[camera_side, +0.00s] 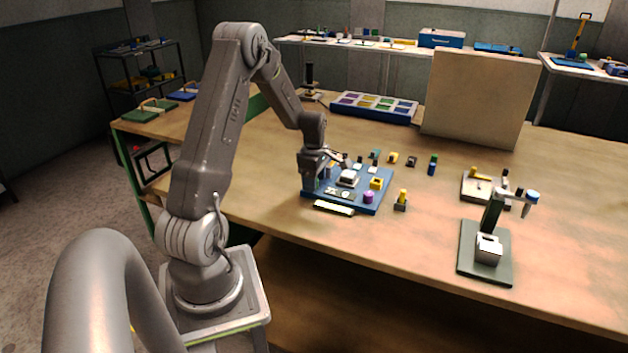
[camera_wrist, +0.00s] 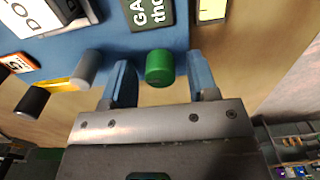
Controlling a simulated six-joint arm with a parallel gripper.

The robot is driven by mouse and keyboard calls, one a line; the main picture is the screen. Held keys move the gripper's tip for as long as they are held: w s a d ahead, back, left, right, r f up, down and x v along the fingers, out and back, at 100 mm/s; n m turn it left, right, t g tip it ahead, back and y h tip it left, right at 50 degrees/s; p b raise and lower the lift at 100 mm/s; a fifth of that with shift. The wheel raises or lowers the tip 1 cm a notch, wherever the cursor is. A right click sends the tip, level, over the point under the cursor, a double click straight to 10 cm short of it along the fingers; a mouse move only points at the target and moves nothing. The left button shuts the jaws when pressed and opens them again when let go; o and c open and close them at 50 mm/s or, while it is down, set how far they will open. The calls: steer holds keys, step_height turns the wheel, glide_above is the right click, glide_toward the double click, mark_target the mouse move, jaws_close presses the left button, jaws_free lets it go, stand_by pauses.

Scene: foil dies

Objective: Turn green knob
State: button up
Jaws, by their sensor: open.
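In the wrist view, the green knob (camera_wrist: 160,67) is a round cylinder at the edge of the blue board (camera_wrist: 105,40). My gripper (camera_wrist: 163,80) is open, with one blue finger on each side of the knob. A gap shows between the knob and each finger, so the fingers do not visibly touch it. In the side view, my gripper (camera_side: 318,188) is at the left edge of the blue board (camera_side: 360,203) and hides the green knob there.
In the wrist view, a grey knob (camera_wrist: 85,70) and a black knob (camera_wrist: 33,101) sit left of my gripper. In the side view, a purple knob (camera_side: 368,197) and a yellow block (camera_side: 376,183) are on the board. A green press (camera_side: 487,240) stands to the right.

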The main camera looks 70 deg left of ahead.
steer(key=shift+f, duration=0.1)
steer(key=shift+c, duration=0.5)
steer(key=c, duration=0.8)
steer(key=shift+m, duration=0.4)
steer(key=m, duration=0.4)
steer(key=shift+m, duration=0.3)
steer(key=m, duration=0.4)
steer(key=shift+m, duration=0.3)
steer(key=m, duration=0.9)
steer(key=shift+m, duration=0.3)
